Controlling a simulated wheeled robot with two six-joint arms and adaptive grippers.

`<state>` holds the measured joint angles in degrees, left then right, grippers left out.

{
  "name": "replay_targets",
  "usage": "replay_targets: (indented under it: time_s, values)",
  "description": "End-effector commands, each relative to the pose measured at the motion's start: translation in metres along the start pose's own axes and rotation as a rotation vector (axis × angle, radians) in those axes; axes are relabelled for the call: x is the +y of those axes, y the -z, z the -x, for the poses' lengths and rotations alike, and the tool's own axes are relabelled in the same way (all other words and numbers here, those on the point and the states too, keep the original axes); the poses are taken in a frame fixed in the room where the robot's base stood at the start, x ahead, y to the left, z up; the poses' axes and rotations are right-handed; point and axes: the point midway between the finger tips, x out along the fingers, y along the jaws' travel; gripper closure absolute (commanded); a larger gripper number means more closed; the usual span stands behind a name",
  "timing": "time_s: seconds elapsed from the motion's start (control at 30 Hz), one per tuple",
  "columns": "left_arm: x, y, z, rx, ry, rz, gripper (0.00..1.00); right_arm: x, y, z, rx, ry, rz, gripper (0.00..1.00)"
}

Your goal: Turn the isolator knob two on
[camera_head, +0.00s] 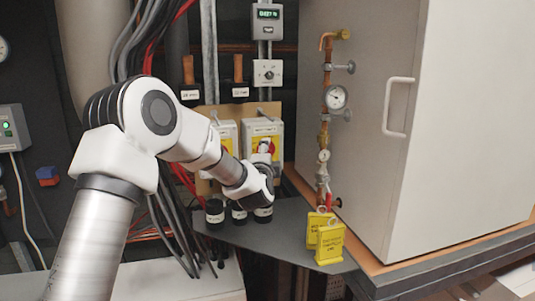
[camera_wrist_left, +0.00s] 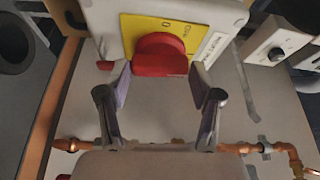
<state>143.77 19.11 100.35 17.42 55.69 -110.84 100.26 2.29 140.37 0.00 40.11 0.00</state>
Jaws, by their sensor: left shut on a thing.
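Two grey isolator boxes with yellow plates and red knobs hang side by side in the head view. The left box (camera_head: 226,130) is partly hidden by my arm; the right box (camera_head: 263,128) is clearer. My left gripper (camera_head: 265,152) is at the right box's knob. In the left wrist view the red knob (camera_wrist_left: 160,57) sits on a yellow plate (camera_wrist_left: 150,25) marked 0. My left gripper (camera_wrist_left: 160,76) has one finger on each side of the knob and is shut on it. Which box is numbered two cannot be read. My right gripper is out of view.
Black cylinders (camera_head: 238,213) stand on a grey shelf (camera_head: 285,228) below the boxes. A large pale cabinet (camera_head: 440,100) closes off the right. Dark cables run behind my arm.

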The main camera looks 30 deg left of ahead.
Motion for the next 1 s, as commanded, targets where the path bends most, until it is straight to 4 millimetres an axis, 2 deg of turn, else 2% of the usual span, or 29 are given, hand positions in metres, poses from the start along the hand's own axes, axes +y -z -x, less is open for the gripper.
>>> replay_targets:
  time_s: [0.03,0.3,0.77,0.8,0.83,0.87,1.0]
  values:
    - [-0.0089,-0.0009,-0.0016,-0.004,0.009,-0.016,0.70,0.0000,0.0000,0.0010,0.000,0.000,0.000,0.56]
    - [-0.0099,-0.0009,-0.0017,-0.005,-0.023,-0.095,0.70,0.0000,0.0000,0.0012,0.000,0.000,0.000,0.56]
    - [-0.0102,-0.0005,-0.0017,-0.004,-0.028,-0.110,0.70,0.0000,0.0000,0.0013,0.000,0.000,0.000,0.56]
    - [-0.0102,-0.0005,-0.0017,-0.005,-0.028,-0.110,0.25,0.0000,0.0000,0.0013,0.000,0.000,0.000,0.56]
    - [-0.0101,-0.0006,-0.0017,-0.005,-0.028,-0.110,0.14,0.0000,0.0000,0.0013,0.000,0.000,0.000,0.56]
    - [-0.0098,-0.0006,-0.0017,-0.005,-0.029,-0.110,0.10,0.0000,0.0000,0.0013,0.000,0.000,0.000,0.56]
    - [-0.0071,-0.0004,-0.0012,-0.003,-0.034,-0.110,0.10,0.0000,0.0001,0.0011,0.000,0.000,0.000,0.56]
